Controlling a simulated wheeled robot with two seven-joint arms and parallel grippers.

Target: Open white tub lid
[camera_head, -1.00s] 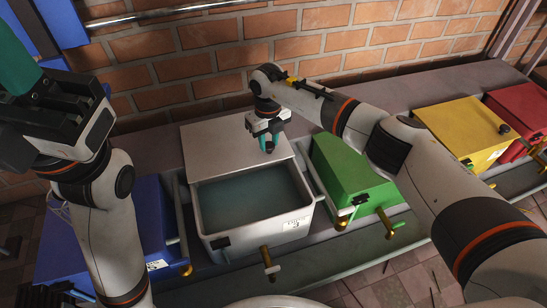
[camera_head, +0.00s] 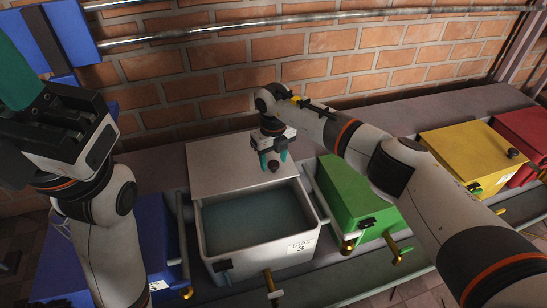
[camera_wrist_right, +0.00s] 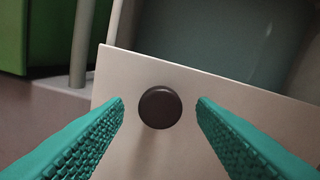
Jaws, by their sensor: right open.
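The white tub (camera_head: 222,266) stands in the middle of the head view. Its top is open at the front and shows grey-green liquid inside. Its flat white lid (camera_head: 222,163) lies slid back over the rear, toward the wall. A dark round knob (camera_head: 273,166) sits near the lid's front right edge; it also shows in the right wrist view (camera_wrist_right: 160,107). My right gripper (camera_head: 273,158) is open, with its teal fingers apart on either side of the knob and clear of it. My left gripper (camera_head: 52,100) is raised at the left; its fingertips are cut off by the frame.
A blue tub (camera_head: 140,245) stands left of the white one, partly behind my left arm. A green tub (camera_head: 350,190) stands close on the right. Yellow (camera_head: 470,155) and red (camera_head: 528,140) tubs stand farther right. A brick wall (camera_head: 230,70) is behind.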

